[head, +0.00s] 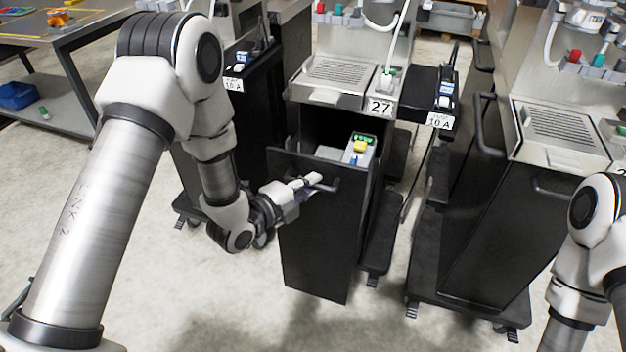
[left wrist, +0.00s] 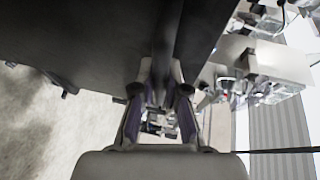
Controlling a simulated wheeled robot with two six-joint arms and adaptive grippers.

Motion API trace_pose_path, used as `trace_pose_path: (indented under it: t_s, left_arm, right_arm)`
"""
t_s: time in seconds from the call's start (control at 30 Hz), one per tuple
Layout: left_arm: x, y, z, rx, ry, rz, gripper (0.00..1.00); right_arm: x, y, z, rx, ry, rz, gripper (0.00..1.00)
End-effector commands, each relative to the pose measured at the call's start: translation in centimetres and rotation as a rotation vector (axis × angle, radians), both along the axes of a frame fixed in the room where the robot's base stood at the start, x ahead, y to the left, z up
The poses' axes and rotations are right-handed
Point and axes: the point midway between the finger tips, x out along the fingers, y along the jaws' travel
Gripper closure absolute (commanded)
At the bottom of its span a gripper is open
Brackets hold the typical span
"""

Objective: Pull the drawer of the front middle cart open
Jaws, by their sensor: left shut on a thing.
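The front middle cart, labelled 27 (head: 381,107), stands in the centre of the head view. Its tall black drawer (head: 318,240) is pulled out toward me, with a dark gap behind its front. Inside the drawer I see a grey box with a green and a yellow part (head: 360,148). My left gripper (head: 312,182) is shut on the bar handle (head: 335,184) at the top of the drawer front. In the left wrist view the fingers (left wrist: 160,100) close around the dark handle bar (left wrist: 165,50). Of my right arm only links show at the right edge; its gripper is out of view.
Another cart with a closed black front (head: 480,225) stands to the right. A grey table (head: 75,45) with a blue bin (head: 17,95) below is at the left. The floor before the drawer is clear.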

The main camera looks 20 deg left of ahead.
Motion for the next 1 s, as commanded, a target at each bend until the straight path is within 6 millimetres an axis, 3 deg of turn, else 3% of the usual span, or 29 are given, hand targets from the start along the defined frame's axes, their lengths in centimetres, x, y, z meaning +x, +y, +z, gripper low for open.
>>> trace_pose_path:
  t_s: [0.4,0.87,0.9,0.97,1.0]
  left_arm:
    - [-3.5,0.2,0.0,-0.001,0.0,0.002,1.0]
    - [-3.8,0.2,0.0,0.0,-0.001,0.002,1.0]
    - [-3.8,0.2,0.0,0.0,-0.001,0.002,0.84]
    - [-3.8,0.2,0.0,0.0,-0.001,0.002,0.62]
    - [-3.8,0.2,0.0,0.0,-0.001,0.002,0.61]
  right_arm:
    - [0.0,0.0,-0.6,0.0,-0.001,0.0,0.6]
    - [0.0,0.0,-0.6,0.0,0.0,0.0,0.6]
    - [0.0,0.0,-0.6,0.0,0.0,0.0,0.6]
    - [0.0,0.0,-0.6,0.0,0.0,0.0,0.6]
    - [0.0,0.0,-0.6,0.0,0.0,0.0,0.6]
